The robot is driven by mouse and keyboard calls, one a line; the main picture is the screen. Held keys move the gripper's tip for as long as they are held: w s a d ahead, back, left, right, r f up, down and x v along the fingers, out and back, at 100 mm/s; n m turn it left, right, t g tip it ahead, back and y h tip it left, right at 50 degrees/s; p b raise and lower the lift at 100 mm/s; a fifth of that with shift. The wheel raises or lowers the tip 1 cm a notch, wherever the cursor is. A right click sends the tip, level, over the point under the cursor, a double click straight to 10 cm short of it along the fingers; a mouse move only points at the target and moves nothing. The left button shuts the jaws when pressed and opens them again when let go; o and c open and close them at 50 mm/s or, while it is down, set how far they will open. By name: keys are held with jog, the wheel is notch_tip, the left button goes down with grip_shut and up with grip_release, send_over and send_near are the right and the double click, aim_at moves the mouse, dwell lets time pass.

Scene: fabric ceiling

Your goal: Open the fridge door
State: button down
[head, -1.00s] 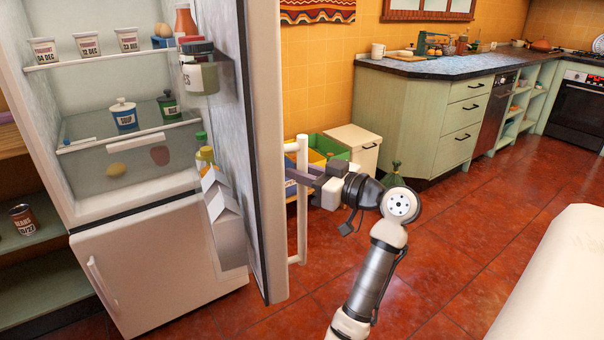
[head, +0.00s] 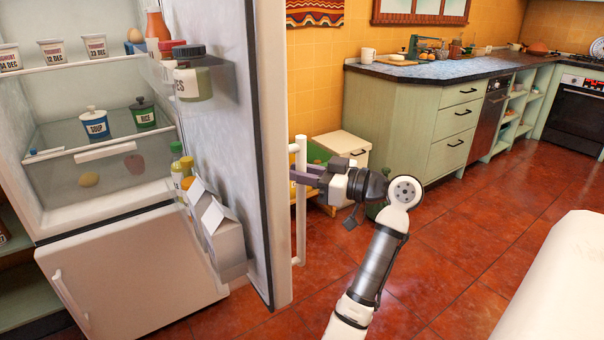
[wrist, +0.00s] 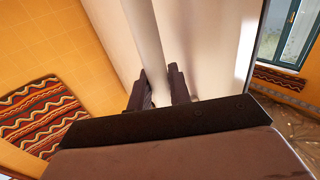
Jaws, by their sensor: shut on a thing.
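The fridge door (head: 273,110) stands wide open in the head view, its inner racks holding jars, bottles and cartons. Its long white vertical handle (head: 301,225) is on the outer face. My gripper (head: 299,176) is at the handle's upper part, shut on it. In the wrist view the handle (wrist: 147,45) runs between the two dark fingers (wrist: 159,88); the exact contact is partly hidden by the gripper body. The fridge interior (head: 60,120) is exposed, with yoghurt pots and lidded pots on its shelves.
A closed lower fridge compartment (head: 130,275) sits under the open one. Behind the door are a white bin (head: 342,148) and a green counter (head: 410,125). A white surface (head: 560,280) is at the lower right. Red floor (head: 470,210) is clear between.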

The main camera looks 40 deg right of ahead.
jog(key=shift+d+f, duration=0.1)
jog(key=shift+d, duration=0.4)
jog(key=shift+y, duration=0.3)
jog(key=c, duration=1.3)
grip_release()
jog(key=shift+c, duration=0.2)
jog(key=b+v, duration=0.1)
jog(key=v, duration=1.3)
jog(key=shift+r, duration=0.2)
jog(key=shift+a, duration=0.1)
